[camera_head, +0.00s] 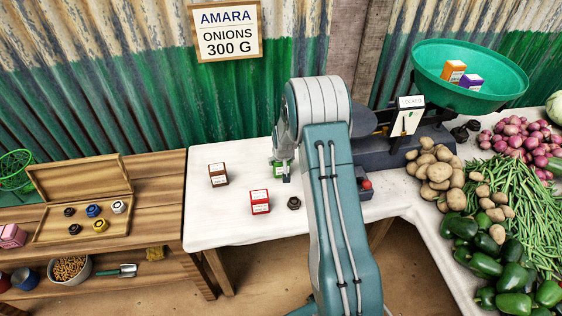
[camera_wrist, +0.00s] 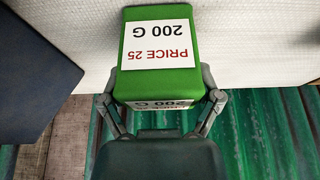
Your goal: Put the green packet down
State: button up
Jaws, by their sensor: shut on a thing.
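The green packet (camera_wrist: 138,77) has white labels reading "PRICE 25" and "200 G". In the wrist view it sits between the fingers of my gripper (camera_wrist: 160,108), which is shut on it. In the head view the green packet (camera_head: 278,164) shows partly behind my gripper (camera_head: 281,175), over the back part of the white-covered table (camera_head: 225,225). I cannot tell whether the packet touches the cloth. My arm hides part of the table around it.
A brown packet (camera_head: 218,174), a red packet (camera_head: 260,202) and a dark weight (camera_head: 294,203) stand nearby. The scale's green pan (camera_head: 425,62) holds an orange packet (camera_head: 453,71) and a purple packet (camera_head: 471,83). Potatoes (camera_head: 437,172) lie right of my arm. The table's front left is clear.

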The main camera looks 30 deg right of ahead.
jog(key=shift+f, duration=0.1)
jog(key=o, duration=1.1)
jog(key=shift+d, duration=0.1)
jog(key=s+a+r, duration=0.4)
jog(key=s+r, duration=0.1)
jog(key=r, duration=0.4)
jog(key=s+a+r+n, duration=0.1)
jog(key=s+a+r, duration=0.3)
jog(key=r, duration=0.5)
jog(key=s+a+r, duration=0.3)
jog(key=s+r, duration=0.3)
jog(key=r, duration=0.3)
jog(key=s+a+r+n, duration=0.1)
jog(key=s+a+r, duration=0.2)
jog(key=s, duration=0.7)
jog(key=s+a+r+n+t+y, duration=0.1)
jog(key=s+a+r, duration=0.2)
jog(key=s, duration=0.7)
jog(key=shift+a, duration=0.15)
